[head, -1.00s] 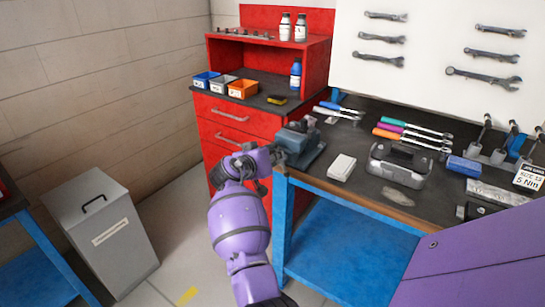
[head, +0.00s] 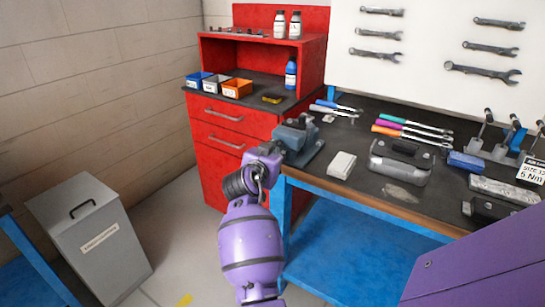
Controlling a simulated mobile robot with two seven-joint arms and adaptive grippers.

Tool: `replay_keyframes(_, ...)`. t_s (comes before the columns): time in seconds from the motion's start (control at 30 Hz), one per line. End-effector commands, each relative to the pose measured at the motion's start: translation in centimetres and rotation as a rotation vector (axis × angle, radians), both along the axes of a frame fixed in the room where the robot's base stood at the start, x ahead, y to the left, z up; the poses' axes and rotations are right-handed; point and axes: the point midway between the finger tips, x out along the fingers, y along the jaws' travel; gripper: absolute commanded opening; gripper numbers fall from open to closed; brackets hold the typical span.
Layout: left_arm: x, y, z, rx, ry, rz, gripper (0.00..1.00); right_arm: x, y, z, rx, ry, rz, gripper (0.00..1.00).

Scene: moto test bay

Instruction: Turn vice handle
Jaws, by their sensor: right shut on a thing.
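The blue-grey vice (head: 303,146) is fixed at the left front corner of the dark workbench. My right gripper (head: 277,157) is at the vice's near left side, at the end of the purple arm that comes up from below. It is shut on the vice handle, which is mostly hidden behind the fingers and wrist. The exact angle of the handle cannot be told. My left gripper is not in view.
The red drawer cabinet (head: 215,139) stands just left of the vice. A white box (head: 341,165) and a grey toolbox (head: 399,165) lie to its right, with several coloured-handled tools behind. A grey bin (head: 91,240) stands on the floor at left.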

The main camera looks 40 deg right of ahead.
Motion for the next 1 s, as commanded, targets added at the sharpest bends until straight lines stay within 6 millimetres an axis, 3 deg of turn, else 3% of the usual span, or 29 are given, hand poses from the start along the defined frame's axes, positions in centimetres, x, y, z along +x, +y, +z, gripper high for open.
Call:
replay_keyframes(0.03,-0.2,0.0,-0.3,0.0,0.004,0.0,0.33,-0.8,-0.8,-0.7,0.006,0.002,-0.021,0.0)
replay_keyframes(1.0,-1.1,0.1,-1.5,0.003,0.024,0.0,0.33,-1.0,-0.7,-1.0,0.056,-0.106,-0.017,0.0)
